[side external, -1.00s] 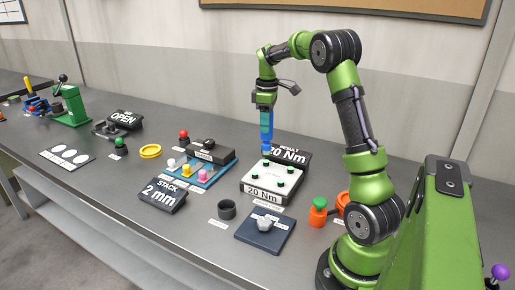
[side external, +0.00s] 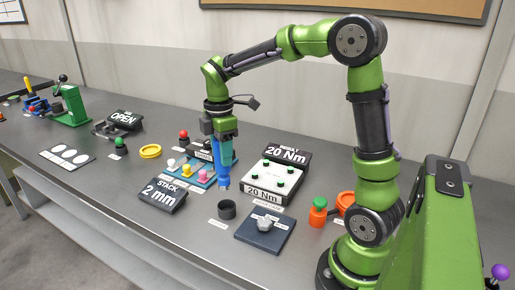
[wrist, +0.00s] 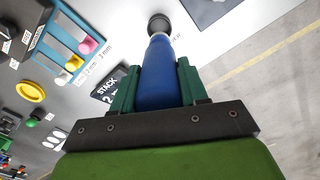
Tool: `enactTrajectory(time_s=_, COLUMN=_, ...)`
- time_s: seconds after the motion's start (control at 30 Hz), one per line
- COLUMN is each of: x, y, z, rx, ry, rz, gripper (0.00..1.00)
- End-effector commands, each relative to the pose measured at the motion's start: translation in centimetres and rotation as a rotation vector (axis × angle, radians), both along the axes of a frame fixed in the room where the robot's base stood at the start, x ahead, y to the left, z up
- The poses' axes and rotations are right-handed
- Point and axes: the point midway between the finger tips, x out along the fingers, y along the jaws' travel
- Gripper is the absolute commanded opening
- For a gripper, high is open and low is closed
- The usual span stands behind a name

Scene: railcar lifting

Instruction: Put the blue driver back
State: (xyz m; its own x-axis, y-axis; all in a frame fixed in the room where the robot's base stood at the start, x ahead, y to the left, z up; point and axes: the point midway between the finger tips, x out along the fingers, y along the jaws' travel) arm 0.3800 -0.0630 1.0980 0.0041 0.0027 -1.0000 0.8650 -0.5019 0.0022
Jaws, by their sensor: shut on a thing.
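The blue driver (side external: 223,160) hangs upright, tip down, from my gripper (side external: 220,128), which is shut on it. In the wrist view the blue driver (wrist: 158,75) lies between the two green fingers of my gripper (wrist: 158,88). A dark round cup-like holder (side external: 227,209) stands on the bench just below the driver's tip. In the wrist view the holder (wrist: 159,24) shows past the tip. The tip appears above the holder and apart from it in the side view.
A "20 Nm" block (side external: 272,181) with green-topped bolts stands to the right. A dark plate with a grey knob (side external: 265,226) is in front. A "STACK 2 mm" sign (side external: 163,194) and a blue tray with colored knobs (side external: 200,178) stand to the left and behind.

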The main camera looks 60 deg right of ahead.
Motion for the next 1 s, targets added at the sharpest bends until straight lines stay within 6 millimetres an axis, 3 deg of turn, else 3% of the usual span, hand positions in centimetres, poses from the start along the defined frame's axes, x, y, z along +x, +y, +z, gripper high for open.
enactTrajectory(time_s=0.2, x=0.0, y=-0.1, z=-4.1, rx=0.002, ry=0.005, rz=0.005, gripper=0.13)
enactTrajectory(time_s=0.6, x=0.0, y=-0.2, z=-8.7, rx=0.001, ry=0.003, rz=0.003, gripper=0.13)
enactTrajectory(time_s=1.0, x=0.1, y=-0.2, z=-9.5, rx=0.001, ry=-0.001, rz=0.002, gripper=0.13)
